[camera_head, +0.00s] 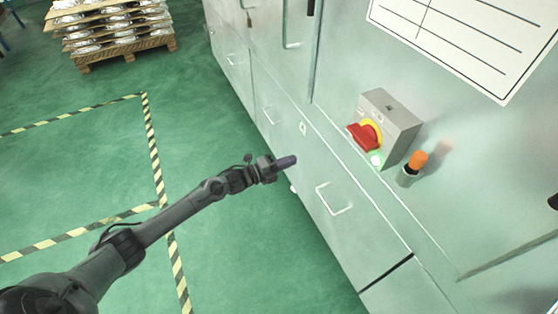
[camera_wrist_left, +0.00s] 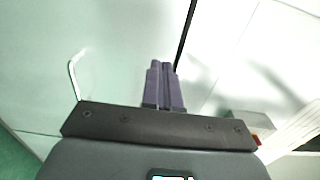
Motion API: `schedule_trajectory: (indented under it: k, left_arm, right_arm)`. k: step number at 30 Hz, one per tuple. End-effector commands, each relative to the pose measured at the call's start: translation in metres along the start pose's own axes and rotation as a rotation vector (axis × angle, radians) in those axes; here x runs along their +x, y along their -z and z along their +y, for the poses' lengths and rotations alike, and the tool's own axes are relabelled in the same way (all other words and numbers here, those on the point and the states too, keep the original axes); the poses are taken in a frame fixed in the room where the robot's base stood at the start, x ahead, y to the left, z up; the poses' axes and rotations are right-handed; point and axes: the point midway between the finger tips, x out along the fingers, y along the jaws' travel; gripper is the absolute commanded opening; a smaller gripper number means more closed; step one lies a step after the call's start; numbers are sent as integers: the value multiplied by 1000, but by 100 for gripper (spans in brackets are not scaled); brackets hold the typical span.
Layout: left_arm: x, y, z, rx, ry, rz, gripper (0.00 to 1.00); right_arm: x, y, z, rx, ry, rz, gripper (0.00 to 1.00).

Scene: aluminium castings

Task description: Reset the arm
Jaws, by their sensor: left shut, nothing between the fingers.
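My left arm reaches in from the lower left in the head view. Its gripper (camera_head: 287,161) is in front of the pale green cabinet (camera_head: 340,236), left of the switch box. In the left wrist view the two purple fingers of the left gripper (camera_wrist_left: 161,68) are together and hold nothing. The cabinet face fills most of that view behind the fingers. My right gripper is in neither view.
A grey switch box (camera_head: 397,117) with a red rotary switch (camera_head: 364,137) stands on the cabinet, beside an orange-topped knob (camera_head: 417,161). A drawer handle (camera_head: 336,200) sticks out below. A pallet of castings (camera_head: 112,32) stands at the back left. Green floor with striped tape (camera_head: 155,160) is clear.

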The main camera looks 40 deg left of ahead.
Motion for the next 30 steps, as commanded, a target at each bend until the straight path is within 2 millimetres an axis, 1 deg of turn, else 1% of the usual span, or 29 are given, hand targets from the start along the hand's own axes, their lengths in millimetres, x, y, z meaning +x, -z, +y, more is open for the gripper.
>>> schedule_trajectory:
  k: [1,3,6,11,14,16,17,18,20,21,23,24,27,30]
  left_arm:
    - [-9,1,-2,0,-3,1,0]
    - [-17,0,-1,0,-2,0,0]
    - [-26,0,0,1,-2,0,0]
    - [-34,2,2,-3,-7,0,0]
    - [-44,10,12,-24,-30,2,0]
    - [-53,24,25,-57,-53,2,0]
    - [-58,32,31,-76,-64,2,0]
    - [-64,46,37,-105,-73,6,0]
    - [-70,74,37,-151,-71,19,0]
    - [-74,94,34,-183,-62,27,0]
    - [-80,126,25,-234,-60,26,0]
    - [-84,148,17,-276,-70,14,0]
    - [-94,194,-5,-421,-135,-58,0]
    - [-105,221,-27,-572,-221,-159,0]
  right_arm:
    - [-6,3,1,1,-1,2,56]
    - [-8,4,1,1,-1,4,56]
    - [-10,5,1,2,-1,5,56]
    - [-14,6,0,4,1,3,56]
    - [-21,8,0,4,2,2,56]
    - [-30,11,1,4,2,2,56]
    - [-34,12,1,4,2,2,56]
    - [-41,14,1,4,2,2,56]
    - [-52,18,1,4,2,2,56]
    - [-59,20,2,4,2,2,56]
    - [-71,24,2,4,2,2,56]
    - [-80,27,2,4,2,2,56]
    - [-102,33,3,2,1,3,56]
    - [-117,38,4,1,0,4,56]
